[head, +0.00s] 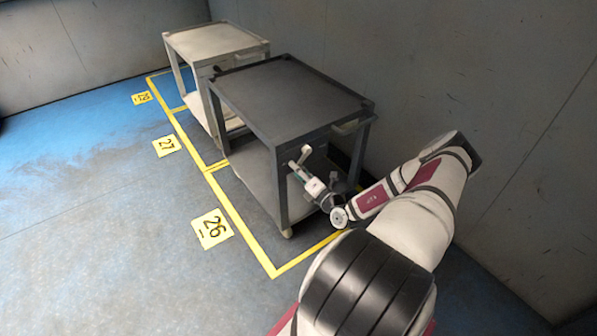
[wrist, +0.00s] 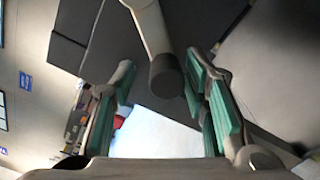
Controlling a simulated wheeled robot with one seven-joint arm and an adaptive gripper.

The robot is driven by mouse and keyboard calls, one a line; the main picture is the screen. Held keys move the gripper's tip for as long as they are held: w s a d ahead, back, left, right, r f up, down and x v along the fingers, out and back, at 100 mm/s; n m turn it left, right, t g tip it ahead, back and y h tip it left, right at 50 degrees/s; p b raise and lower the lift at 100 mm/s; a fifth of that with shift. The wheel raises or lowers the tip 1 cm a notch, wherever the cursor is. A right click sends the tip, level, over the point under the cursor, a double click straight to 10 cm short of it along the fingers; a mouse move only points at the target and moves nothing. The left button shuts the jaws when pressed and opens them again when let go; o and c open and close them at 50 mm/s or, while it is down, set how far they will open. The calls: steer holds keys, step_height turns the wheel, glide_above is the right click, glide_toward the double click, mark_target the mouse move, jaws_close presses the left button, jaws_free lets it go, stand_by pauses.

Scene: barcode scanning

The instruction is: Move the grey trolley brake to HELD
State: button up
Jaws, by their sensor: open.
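The dark grey trolley (head: 290,95) stands in the bay marked 26, its near end facing my arm. A pale lever (wrist: 148,25) with a dark rounded end (wrist: 165,76) reaches down between my fingers in the wrist view, closer to the right finger. It looks like the brake lever; a small pale part (head: 306,150) shows at the trolley's near end in the head view. My gripper (head: 298,164) is open at that end; its green-padded fingers (wrist: 160,85) stand on either side of the lever's end. I cannot tell whether the right pad touches it. No HELD marking is readable.
A lighter trolley (head: 215,42) stands behind, in the bay beyond. Yellow floor lines (head: 243,225) and number plates 26 (head: 212,229) and 27 (head: 166,146) mark the bays. A grey wall (head: 460,70) runs close along the right. The blue floor (head: 80,200) at left is clear.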

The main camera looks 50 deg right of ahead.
steer(key=v, duration=1.2)
steer(key=shift+a, duration=0.1)
steer(key=w+a+r+n+g+y, duration=0.1)
steer(key=w+a+r+n+y, duration=0.4)
steer(key=r+n, duration=0.3)
steer(key=w+a+r+n+g+y, duration=0.2)
steer(key=a+r+n+y, duration=0.4)
steer(key=r+n+y, duration=0.2)
steer(key=s+a+r+n+g+y, duration=0.2)
steer(key=a+r+n+g+y, duration=0.2)
steer(key=a+r+n+g, duration=0.7)
steer(key=s+a+r+n+g+h, duration=0.2)
steer(key=s+a+r+n, duration=0.25)
steer(key=a+n, duration=0.2)
steer(key=s+a+r+n+g+h, duration=0.3)
steer(key=s+a+r+n, duration=0.15)
steer(key=a, duration=0.25)
steer(key=s+d+r+n+t+h, duration=0.1)
steer(key=s+r+n+h, duration=0.1)
steer(key=s+n+h, duration=0.35)
steer(key=s+r+n+t+h, duration=0.1)
steer(key=s+r+n+h, duration=0.2)
steer(key=s+n, duration=0.55)
step_height(320, 180, up, 21)
steer(key=s+m+t+p, duration=0.1)
steer(key=t+p, duration=0.2)
steer(key=p, duration=1.6)
steer(key=shift+m+t, duration=0.3)
